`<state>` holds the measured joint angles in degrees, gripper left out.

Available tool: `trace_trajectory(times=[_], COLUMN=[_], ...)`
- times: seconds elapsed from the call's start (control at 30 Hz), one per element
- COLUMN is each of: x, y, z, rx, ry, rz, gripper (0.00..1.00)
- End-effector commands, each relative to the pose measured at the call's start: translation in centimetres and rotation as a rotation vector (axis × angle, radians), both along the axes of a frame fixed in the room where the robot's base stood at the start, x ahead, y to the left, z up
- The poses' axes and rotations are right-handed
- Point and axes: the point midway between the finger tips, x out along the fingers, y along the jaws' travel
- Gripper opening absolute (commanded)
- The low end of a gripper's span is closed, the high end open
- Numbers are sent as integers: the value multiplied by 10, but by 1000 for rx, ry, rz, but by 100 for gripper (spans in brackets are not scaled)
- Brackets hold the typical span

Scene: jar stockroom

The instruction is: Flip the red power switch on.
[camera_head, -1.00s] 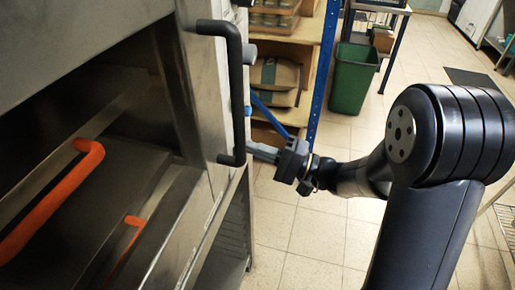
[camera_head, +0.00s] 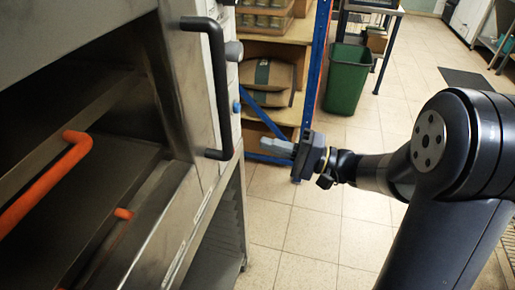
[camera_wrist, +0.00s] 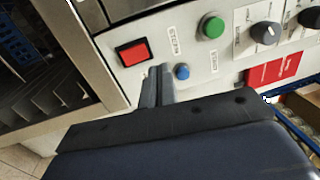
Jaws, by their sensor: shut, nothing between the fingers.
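The red power switch (camera_wrist: 133,53) is a rectangular red rocker in a dark frame on a pale control panel (camera_wrist: 180,48), seen in the wrist view. My gripper (camera_wrist: 157,72) is shut and empty, its fingertips pointing at the panel just below and right of the switch. They look apart from the switch; the exact gap to the panel cannot be told. In the head view my gripper (camera_head: 268,144) is right of the oven's front side, with clear space between. The switch is not visible in the head view.
A green button (camera_wrist: 212,27), a blue button (camera_wrist: 182,71), dark knobs (camera_wrist: 265,32) and a red label (camera_wrist: 274,69) share the panel. The oven's black handle (camera_head: 221,90) juts out left of my gripper. A green bin (camera_head: 346,78) and shelving stand behind; the floor is open.

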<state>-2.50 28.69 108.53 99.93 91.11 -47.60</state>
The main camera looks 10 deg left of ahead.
Motion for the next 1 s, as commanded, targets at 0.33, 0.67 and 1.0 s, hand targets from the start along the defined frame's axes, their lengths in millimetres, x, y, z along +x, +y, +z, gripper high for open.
trace_trajectory(times=[0.33, 0.67, 1.0], x=[-4, -6, -6], y=[-59, -74, -72], z=[11, 14, 14], rx=[-1, 0, 0], ry=[0, 1, 2], rz=[-2, 1, 2], gripper=[0, 0, 0])
